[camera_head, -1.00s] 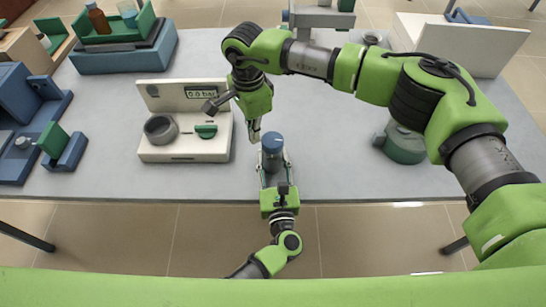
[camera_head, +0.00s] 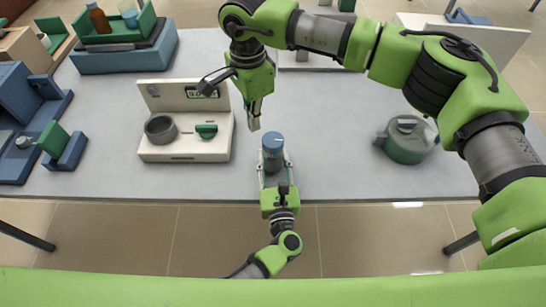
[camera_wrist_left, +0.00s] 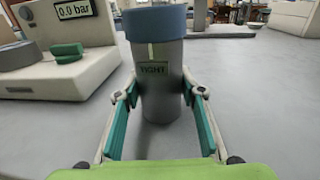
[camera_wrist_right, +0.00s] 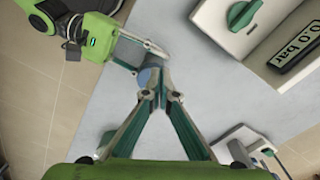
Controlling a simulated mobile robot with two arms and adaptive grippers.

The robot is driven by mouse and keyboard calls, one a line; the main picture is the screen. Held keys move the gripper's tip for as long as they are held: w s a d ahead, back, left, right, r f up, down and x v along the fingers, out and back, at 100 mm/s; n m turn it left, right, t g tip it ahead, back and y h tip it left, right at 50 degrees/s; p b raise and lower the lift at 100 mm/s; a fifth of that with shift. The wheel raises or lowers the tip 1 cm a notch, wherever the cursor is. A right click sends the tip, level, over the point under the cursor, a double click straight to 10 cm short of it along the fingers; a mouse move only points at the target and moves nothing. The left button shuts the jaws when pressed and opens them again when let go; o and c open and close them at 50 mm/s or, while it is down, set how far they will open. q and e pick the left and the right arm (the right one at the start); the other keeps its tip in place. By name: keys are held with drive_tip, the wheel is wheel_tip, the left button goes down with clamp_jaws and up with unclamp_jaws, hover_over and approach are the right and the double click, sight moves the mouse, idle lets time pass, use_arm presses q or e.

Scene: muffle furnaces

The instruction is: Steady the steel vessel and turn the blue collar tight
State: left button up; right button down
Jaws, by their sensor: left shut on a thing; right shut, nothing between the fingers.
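The steel vessel (camera_head: 272,165) stands upright near the table's front edge with the blue collar (camera_head: 272,142) on top. My left gripper (camera_head: 273,172) is shut around the vessel from the front, one finger on each side. My right gripper (camera_head: 253,122) is shut and empty, pointing down just behind and left of the collar. In the right wrist view its fingertips (camera_wrist_right: 163,82) partly overlap the collar.
A cream test stand (camera_head: 185,147) with a grey round socket, a green knob and a display stands left of the vessel. A green-grey lidded pot (camera_head: 405,140) is on the right. Blue trays (camera_head: 125,55) lie at the back left. The table around the vessel is clear.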

sight(273, 142)
wheel_tip(273, 142, down, 6)
drive_tip(key=s+d, duration=0.2)
drive_tip(key=shift+s+f, duration=0.15)
drive_tip(key=shift+s, duration=0.25)
drive_tip(key=shift+w+d, duration=0.1)
drive_tip(key=shift+w, duration=0.15)
idle(0.8)
